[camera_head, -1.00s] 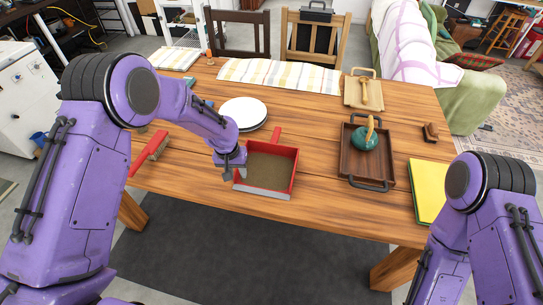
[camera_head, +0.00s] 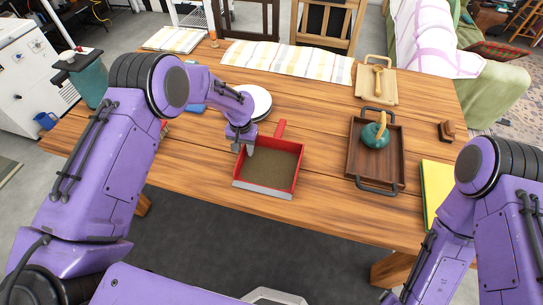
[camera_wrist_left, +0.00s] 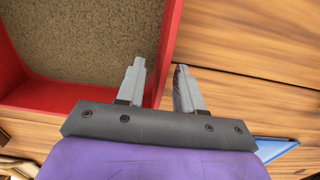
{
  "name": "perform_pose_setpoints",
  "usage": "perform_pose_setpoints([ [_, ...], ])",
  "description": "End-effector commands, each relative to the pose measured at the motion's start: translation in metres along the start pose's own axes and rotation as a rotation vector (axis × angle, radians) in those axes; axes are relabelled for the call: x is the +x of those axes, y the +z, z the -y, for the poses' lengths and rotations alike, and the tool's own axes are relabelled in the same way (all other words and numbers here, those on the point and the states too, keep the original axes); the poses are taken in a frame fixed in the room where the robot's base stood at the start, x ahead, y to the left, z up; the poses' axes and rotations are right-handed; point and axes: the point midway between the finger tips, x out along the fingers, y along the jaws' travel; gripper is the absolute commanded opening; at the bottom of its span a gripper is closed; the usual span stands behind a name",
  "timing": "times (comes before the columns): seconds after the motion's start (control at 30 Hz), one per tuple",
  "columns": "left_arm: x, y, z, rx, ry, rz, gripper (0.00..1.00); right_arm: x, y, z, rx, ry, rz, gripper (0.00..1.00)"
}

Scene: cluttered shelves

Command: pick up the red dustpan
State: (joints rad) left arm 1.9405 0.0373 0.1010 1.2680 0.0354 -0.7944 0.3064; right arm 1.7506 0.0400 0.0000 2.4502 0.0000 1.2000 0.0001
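The red dustpan (camera_head: 273,167) lies on the wooden table, with its handle (camera_head: 281,128) pointing to the back and its grey lip to the front. Its floor looks brown and speckled. My left gripper (camera_head: 244,149) is low at the pan's back left corner. In the left wrist view the dustpan (camera_wrist_left: 85,40) fills the upper left. There the two fingers of my left gripper (camera_wrist_left: 160,82) are apart, with the pan's red side wall running between them and a gap beside the right finger. My right arm is at the right edge, its gripper out of view.
A white plate (camera_head: 255,101) stands close behind my left gripper. A dark wooden tray (camera_head: 357,168) with a teal object (camera_head: 374,137) is to the right. A yellow item (camera_head: 434,184) lies at the right edge. The table between pan and tray is clear.

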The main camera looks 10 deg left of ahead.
Motion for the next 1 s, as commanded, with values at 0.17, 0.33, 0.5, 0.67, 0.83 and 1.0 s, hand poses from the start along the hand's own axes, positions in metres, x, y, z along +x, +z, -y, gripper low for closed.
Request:
perform_pose_setpoints([
  [0.17, 0.013, -0.001, 0.001, -0.002, 0.000, -0.003, 0.36, -0.003, -0.001, 0.000, 0.000, 0.000, 0.000, 0.74],
  [0.33, 0.013, -0.001, 0.001, -0.002, 0.000, -0.002, 0.30, -0.002, -0.001, 0.000, 0.000, 0.000, 0.000, 0.74],
  [0.5, 0.013, -0.001, 0.001, -0.002, 0.000, -0.002, 0.00, -0.002, -0.001, 0.000, 0.000, 0.000, 0.000, 0.74],
  [0.67, 0.013, -0.001, 0.001, -0.002, 0.000, -0.002, 0.00, -0.002, -0.001, 0.000, 0.000, 0.000, 0.001, 0.74],
  [0.83, 0.010, -0.001, 0.001, -0.002, 0.000, -0.002, 0.00, -0.001, 0.000, 0.000, 0.000, 0.000, 0.000, 0.74],
  [1.0, -0.014, -0.002, 0.001, -0.002, 0.000, -0.006, 0.00, 0.003, 0.001, 0.000, 0.000, 0.000, 0.000, 0.74],
])
